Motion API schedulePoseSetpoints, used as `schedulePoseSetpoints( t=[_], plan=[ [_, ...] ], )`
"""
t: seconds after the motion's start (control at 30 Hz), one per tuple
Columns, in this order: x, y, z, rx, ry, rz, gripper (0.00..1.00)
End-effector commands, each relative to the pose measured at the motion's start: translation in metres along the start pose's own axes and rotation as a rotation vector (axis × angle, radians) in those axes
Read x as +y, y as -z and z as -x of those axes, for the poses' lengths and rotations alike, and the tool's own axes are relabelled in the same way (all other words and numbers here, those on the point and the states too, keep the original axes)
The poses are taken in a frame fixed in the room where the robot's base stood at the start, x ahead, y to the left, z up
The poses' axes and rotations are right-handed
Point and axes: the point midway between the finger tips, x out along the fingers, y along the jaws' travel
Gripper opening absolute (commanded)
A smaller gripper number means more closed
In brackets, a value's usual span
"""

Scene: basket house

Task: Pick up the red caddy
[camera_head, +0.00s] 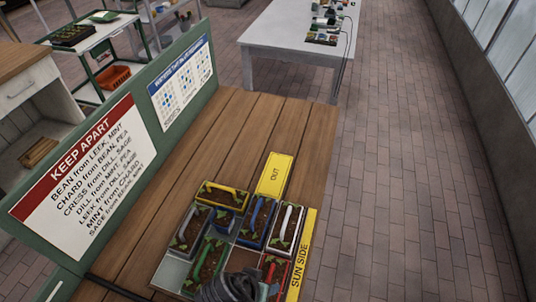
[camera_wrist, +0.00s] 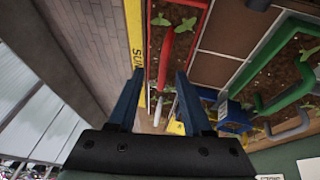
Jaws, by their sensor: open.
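The red caddy (camera_head: 275,268) sits at the front right of the group of planters, beside the yellow SUN SIDE strip. My dark arm partly hides it in the head view. In the wrist view the red caddy (camera_wrist: 207,18) shows its soil, green seedlings and a raised red handle. My gripper (camera_wrist: 158,74) is open, with its two blue fingers apart. The lower part of the red handle appears between the fingertips in the wrist view. I cannot tell whether the fingers touch it.
A green caddy (camera_head: 205,264) stands to the left. Yellow (camera_head: 222,189), blue (camera_head: 258,222), white (camera_head: 288,228) and grey (camera_head: 190,230) caddies stand behind. A yellow OUT card (camera_head: 275,174) lies beyond them. A green-framed sign board (camera_head: 90,165) edges the table's left side. Bare tabletop (camera_head: 245,120) lies farther back.

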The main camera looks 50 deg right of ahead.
Motion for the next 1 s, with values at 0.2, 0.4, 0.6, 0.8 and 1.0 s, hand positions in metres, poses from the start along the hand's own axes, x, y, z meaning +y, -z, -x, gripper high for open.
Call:
schedulePoseSetpoints(
  t=[0.2,0.4,0.6,0.8,1.0],
  plan=[
    [-0.003,-0.002,-0.028,-0.003,-0.003,-0.002,0.50],
    [-0.004,-0.002,-0.041,-0.001,-0.001,-0.002,0.50],
    [-0.004,-0.002,-0.041,0.000,0.000,-0.002,0.50],
    [-0.004,-0.002,-0.041,0.000,0.000,-0.001,0.15],
    [-0.004,-0.002,-0.041,0.000,0.000,-0.001,0.00]
  ],
)
